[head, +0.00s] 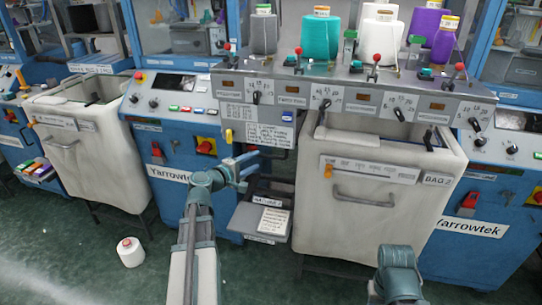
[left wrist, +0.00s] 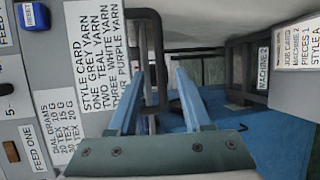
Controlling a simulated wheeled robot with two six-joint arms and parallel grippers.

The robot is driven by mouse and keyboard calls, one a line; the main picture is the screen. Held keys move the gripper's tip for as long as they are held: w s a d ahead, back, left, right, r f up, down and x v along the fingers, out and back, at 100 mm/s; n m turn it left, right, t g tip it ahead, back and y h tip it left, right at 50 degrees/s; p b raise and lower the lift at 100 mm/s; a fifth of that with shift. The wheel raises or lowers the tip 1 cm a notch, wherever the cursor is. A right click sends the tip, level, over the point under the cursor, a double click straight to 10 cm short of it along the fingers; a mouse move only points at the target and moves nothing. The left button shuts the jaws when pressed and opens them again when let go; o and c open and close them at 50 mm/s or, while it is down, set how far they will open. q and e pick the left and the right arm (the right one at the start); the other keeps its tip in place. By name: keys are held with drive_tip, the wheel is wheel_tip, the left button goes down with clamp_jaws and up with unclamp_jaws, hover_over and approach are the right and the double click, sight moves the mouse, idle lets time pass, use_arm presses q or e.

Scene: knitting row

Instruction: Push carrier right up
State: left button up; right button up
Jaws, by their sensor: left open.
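No label reading "carrier right" is legible to me. Black levers show on the grey sloped panel (head: 350,98), including a left lever (head: 256,97) and a right lever (head: 474,124). Red-knobbed levers stand along its top edge, such as the left red-knobbed lever (head: 227,47). My left gripper (head: 248,164) is open and empty, below the panel's left part near the style card (head: 268,134). In the left wrist view, its two blue fingers (left wrist: 160,65) are apart, with a dark bar (left wrist: 150,45) beyond them; contact cannot be told. My right gripper is not visible.
A large white bin (head: 440,185) stands under the panel; another bin (head: 60,165) is at the left. A grey tray (head: 240,218) with a job card sits below my left gripper. Yarn cones (head: 319,38) stand behind the panel. A white cone (head: 131,258) is on the floor.

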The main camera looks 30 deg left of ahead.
use_arm(q)
drive_tip(key=b+x, duration=0.1)
drive_tip(key=x, duration=0.9)
drive_tip(key=shift+c, duration=0.2)
clamp_jaws()
idle(1.1)
